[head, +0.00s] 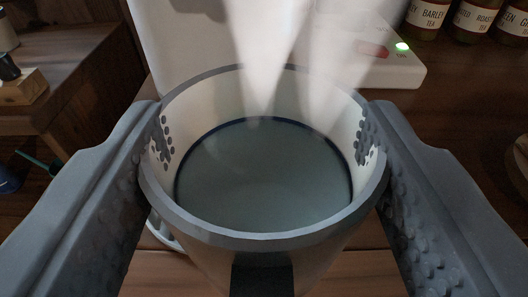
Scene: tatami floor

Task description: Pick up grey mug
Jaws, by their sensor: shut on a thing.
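The grey mug (264,239) is in the lower middle of the head view, seen from above. It has a grey rim, a pale inner wall and a bluish-grey bottom or liquid inside; I cannot tell which. White steam-like wisps show above it. A dark part, perhaps its handle, shows at its near side. My gripper (264,140) is shut on the mug, with one studded finger on the left side and one on the right. The mug's underside is hidden.
A white appliance (400,68) with a lit green light stands just behind the mug on a dark wooden surface (470,120). Labelled tea jars (474,18) stand at the back right. A wooden block (22,84) sits on another surface at left. A white curved thing (160,232) shows below the mug.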

